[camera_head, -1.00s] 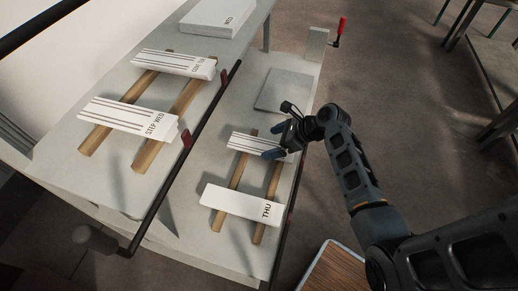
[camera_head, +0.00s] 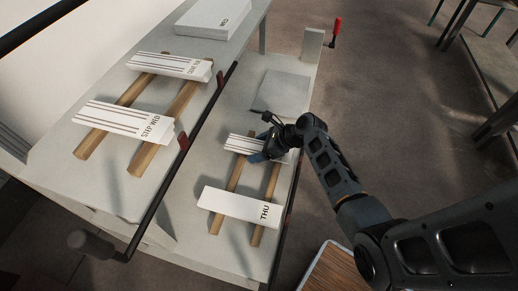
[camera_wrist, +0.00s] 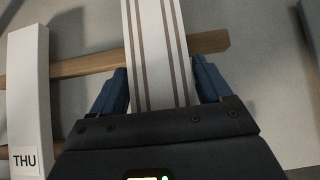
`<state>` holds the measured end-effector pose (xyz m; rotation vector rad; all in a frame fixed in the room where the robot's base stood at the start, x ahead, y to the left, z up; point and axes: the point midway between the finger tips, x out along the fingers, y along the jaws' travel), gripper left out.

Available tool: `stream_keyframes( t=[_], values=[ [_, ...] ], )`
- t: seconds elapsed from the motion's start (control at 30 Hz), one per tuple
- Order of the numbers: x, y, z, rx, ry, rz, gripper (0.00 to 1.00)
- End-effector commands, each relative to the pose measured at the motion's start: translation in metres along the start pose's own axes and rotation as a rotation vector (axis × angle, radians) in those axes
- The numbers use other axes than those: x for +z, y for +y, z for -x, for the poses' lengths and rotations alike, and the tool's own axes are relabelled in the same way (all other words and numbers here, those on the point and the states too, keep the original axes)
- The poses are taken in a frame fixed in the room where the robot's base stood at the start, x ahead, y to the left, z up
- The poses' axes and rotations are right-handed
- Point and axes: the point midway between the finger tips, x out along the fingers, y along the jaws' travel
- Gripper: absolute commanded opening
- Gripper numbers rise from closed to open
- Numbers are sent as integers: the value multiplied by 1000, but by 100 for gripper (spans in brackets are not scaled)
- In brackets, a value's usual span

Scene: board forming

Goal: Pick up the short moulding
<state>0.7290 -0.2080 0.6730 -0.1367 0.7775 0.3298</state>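A short white moulding with brown stripes (camera_head: 239,143) lies across two wooden strips on the lower bench level. Its right end is hidden by my gripper (camera_head: 266,154). In the wrist view the striped moulding (camera_wrist: 160,50) runs up between the two blue fingers of my gripper (camera_wrist: 161,70). The fingers are open, one on each side of it, with a gap at the right finger. Whether the left finger touches it, I cannot tell. No label on this moulding is visible.
A plain white piece marked THU (camera_head: 235,203) lies nearer on the same wooden strips (camera_head: 273,180). A dark rail (camera_head: 190,150) divides the levels.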

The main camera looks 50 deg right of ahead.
Motion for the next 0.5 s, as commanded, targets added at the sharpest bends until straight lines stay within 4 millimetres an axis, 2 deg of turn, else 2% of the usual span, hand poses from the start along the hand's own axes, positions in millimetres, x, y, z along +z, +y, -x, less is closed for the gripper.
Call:
stream_keyframes(
  t=[0.07,0.5],
  values=[
    [0,0,0,0,0,0,70],
    [0,0,0,0,0,0,28]
  ],
)
